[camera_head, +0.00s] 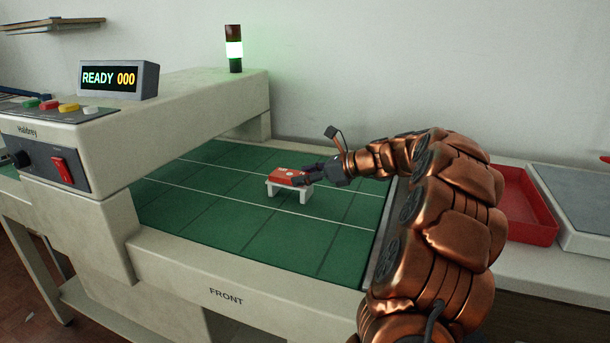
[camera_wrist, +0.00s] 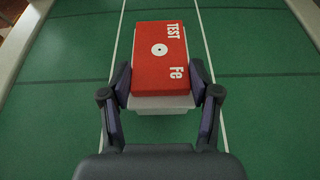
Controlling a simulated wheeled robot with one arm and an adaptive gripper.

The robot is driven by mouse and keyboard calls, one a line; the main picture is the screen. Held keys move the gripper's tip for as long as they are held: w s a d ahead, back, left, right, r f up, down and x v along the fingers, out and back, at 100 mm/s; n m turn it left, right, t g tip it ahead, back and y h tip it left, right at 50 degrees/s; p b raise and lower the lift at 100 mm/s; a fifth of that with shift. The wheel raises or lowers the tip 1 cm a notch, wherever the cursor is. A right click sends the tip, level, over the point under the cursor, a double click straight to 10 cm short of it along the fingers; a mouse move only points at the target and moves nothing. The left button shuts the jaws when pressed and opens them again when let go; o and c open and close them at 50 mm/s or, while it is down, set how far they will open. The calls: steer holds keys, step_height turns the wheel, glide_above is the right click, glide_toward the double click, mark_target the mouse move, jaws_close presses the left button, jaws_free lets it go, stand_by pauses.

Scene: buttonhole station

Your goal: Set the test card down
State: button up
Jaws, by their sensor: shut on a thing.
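The test card is a red block marked "TEST Fe" with a white disc; it shows in the head view (camera_head: 287,176) and in the wrist view (camera_wrist: 158,60). It lies over a small white stand (camera_head: 291,191) on the green belt (camera_head: 230,215); the stand's edge also shows under the card in the wrist view (camera_wrist: 160,103). My gripper (camera_head: 308,174) reaches in from the right and is shut on the card, one finger on each side near its "Fe" end, as the wrist view shows (camera_wrist: 160,88). Whether the card touches the stand is hard to tell.
A beige machine arch (camera_head: 190,115) spans the belt at the left, with a "READY 000" display (camera_head: 118,79) and a lit green lamp (camera_head: 234,50). A red tray (camera_head: 522,205) and a grey-topped box (camera_head: 585,205) stand at the right. The belt around the stand is clear.

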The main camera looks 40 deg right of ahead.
steer(key=o, duration=1.2)
steer(key=p+v, duration=0.2)
steer(key=v, duration=1)
steer(key=shift+r+p, duration=0.15)
steer(key=shift+p, duration=0.2)
